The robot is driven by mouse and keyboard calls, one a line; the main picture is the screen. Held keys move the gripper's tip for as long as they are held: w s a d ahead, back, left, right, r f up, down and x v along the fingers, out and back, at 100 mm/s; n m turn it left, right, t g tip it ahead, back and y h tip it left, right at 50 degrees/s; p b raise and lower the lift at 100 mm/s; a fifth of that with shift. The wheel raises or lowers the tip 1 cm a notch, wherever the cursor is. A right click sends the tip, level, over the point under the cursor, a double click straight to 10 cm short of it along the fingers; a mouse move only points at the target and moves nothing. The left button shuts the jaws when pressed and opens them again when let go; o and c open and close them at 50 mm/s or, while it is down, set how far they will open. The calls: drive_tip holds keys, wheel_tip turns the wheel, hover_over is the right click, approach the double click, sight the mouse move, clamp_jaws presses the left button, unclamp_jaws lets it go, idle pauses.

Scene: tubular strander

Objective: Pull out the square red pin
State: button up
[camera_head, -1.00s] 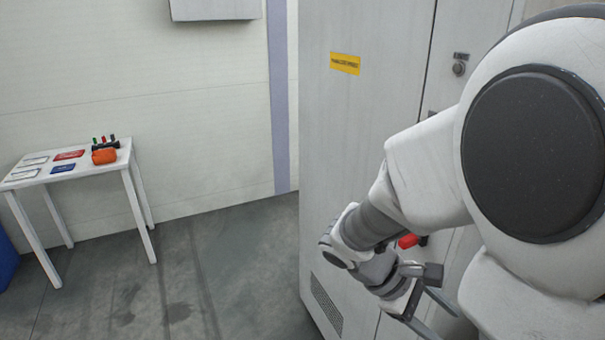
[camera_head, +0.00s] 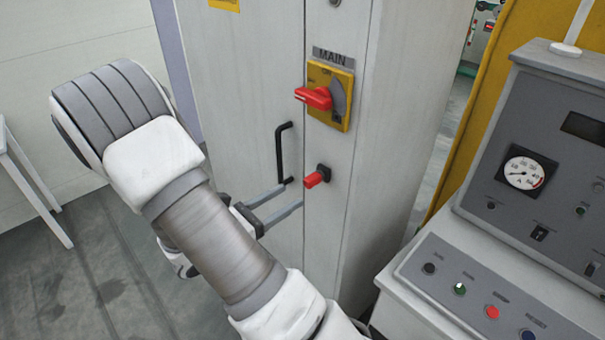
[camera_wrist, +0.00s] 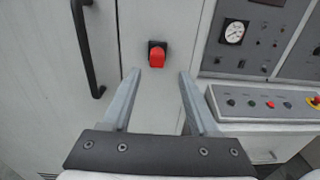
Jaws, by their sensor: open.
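The square red pin (camera_head: 315,178) sticks out of a small black mount on the grey cabinet front, below the MAIN switch. It also shows in the wrist view (camera_wrist: 157,58), ahead of my gripper and between the lines of its two fingers. My gripper (camera_head: 295,198) is open and empty, close to the cabinet front and just left of and below the pin in the head view. In the wrist view its fingertips (camera_wrist: 159,72) are apart, one to each side below the pin. No contact with the pin shows.
A red rotary handle (camera_head: 314,97) on a yellow plate sits above the pin. A black door handle (camera_head: 281,152) stands out left of it, near my fingers. A control console (camera_head: 480,270) with a gauge and buttons stands to the right.

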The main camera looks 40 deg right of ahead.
sight(305, 184)
drive_tip(key=shift+w+a, duration=0.1)
drive_tip(key=shift+w, duration=0.1)
idle(0.3)
drive_tip(key=shift+w+d+b, duration=0.15)
drive_tip(key=shift+w+d, duration=0.05)
drive_tip(key=shift+d, duration=2.05)
drive_tip(key=shift+w+d+b, duration=0.15)
drive_tip(key=shift+d, duration=2.1)
drive_tip(key=shift+c, duration=0.3)
clamp_jaws()
drive_tip(key=shift+a, duration=0.1)
drive_tip(key=shift+s+a+p, duration=0.15)
drive_tip(key=shift+a+p, duration=0.05)
drive_tip(key=shift+a, duration=1.25)
drive_tip(key=shift+s+a+p, duration=0.1)
drive_tip(key=shift+a+p, duration=0.05)
drive_tip(key=shift+a, duration=1.3)
